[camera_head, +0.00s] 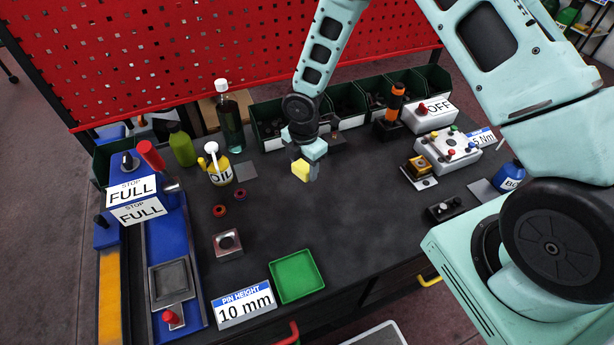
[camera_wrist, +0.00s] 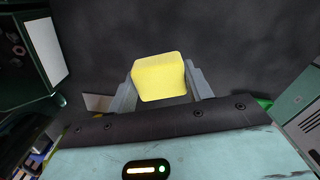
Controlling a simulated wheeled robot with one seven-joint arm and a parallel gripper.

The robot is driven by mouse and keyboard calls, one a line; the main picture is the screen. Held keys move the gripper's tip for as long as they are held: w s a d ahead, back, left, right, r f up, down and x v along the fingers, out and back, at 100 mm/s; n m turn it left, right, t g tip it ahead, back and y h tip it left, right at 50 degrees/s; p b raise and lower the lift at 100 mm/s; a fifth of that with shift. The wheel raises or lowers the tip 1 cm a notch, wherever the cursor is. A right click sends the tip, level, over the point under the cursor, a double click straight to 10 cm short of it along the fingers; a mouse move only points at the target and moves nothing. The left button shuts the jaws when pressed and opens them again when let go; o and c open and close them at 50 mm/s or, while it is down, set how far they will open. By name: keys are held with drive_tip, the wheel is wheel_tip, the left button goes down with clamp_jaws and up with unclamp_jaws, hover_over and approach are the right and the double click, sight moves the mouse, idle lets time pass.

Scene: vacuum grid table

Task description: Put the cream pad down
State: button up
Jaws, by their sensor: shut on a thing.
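The cream pad (camera_head: 301,170), a small block that looks pale yellow, is in my gripper (camera_head: 304,166) near the middle of the table (camera_head: 330,215). In the wrist view the pad (camera_wrist: 158,76) sits between the two grey fingers, with one on each side of it. My gripper is shut on it. The dark table surface shows behind the pad. I cannot tell how far the pad is from the surface.
A green tray (camera_head: 296,277) lies at the front beside the "10 mm" sign (camera_head: 244,304). An oil bottle (camera_head: 217,168) and a tall dark bottle (camera_head: 230,122) stand left of my gripper. Green bins (camera_head: 268,127) line the back. The table's middle is mostly clear.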

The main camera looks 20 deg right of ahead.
sight(304, 186)
wheel_tip(304, 186, down, 5)
drive_tip(key=shift+r+p, duration=0.15)
drive_tip(key=shift+p, duration=0.65)
drive_tip(key=shift+f, duration=0.45)
drive_tip(key=shift+f, duration=0.2)
drive_tip(key=o, duration=0.9)
drive_tip(key=shift+o, duration=0.2)
drive_tip(key=shift+r, duration=0.1)
